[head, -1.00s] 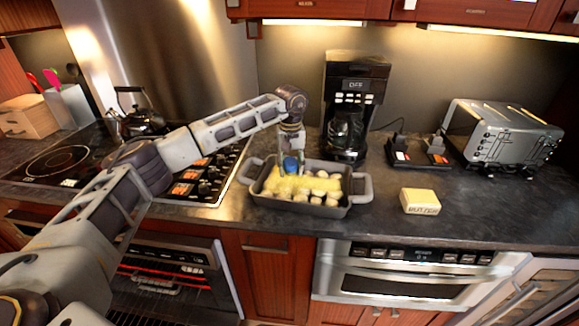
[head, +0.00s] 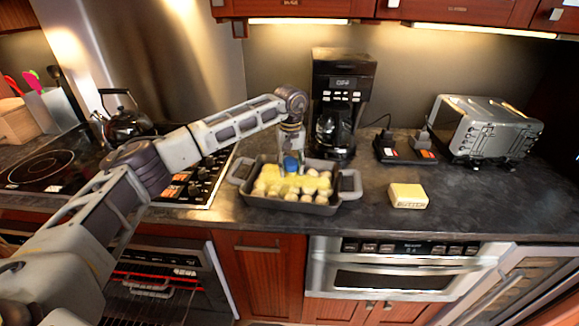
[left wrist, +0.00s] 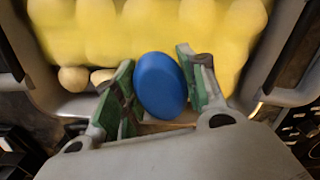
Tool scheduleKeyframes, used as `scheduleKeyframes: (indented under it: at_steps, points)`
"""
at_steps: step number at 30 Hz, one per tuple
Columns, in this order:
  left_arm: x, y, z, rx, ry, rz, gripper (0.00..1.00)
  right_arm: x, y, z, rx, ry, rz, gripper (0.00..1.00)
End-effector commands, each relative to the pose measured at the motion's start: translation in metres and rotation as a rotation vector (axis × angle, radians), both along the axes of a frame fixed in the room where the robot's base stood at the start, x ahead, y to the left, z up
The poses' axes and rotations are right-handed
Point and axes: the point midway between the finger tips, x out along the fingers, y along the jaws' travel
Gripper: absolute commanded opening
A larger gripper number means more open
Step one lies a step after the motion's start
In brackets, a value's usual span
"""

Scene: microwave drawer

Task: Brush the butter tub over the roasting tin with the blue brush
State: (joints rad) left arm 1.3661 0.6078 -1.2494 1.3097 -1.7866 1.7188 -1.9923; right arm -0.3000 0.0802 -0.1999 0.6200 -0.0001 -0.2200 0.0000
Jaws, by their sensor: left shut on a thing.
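The grey roasting tin (head: 290,205) stands on the counter in the head view, filled with several pale round pieces under a yellow coating. My left gripper (head: 291,158) is over the tin, pointing down. It is shut on the blue brush (head: 291,166); in the left wrist view the blue brush (left wrist: 160,86) sits between the green-padded fingers. The brush's lower end is hidden, so I cannot tell whether it touches the food. The butter tub (head: 408,196), pale yellow and lettered, stands on the counter right of the tin. My right gripper is out of view.
The stove top (head: 187,182) and kettle (head: 127,122) are on the left. A coffee maker (head: 339,100) stands behind the tin. A steel toaster (head: 489,128) is at the right. The counter around the butter tub is clear.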

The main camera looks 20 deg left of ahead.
Motion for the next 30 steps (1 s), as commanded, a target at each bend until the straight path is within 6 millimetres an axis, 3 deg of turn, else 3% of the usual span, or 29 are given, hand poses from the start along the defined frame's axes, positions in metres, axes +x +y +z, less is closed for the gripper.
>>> scheduleKeyframes:
  at_steps: [30]
  points:
    - [0.006, -0.038, 0.001, 0.0, 0.001, -0.001, 0.13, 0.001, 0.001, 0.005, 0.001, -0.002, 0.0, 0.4]
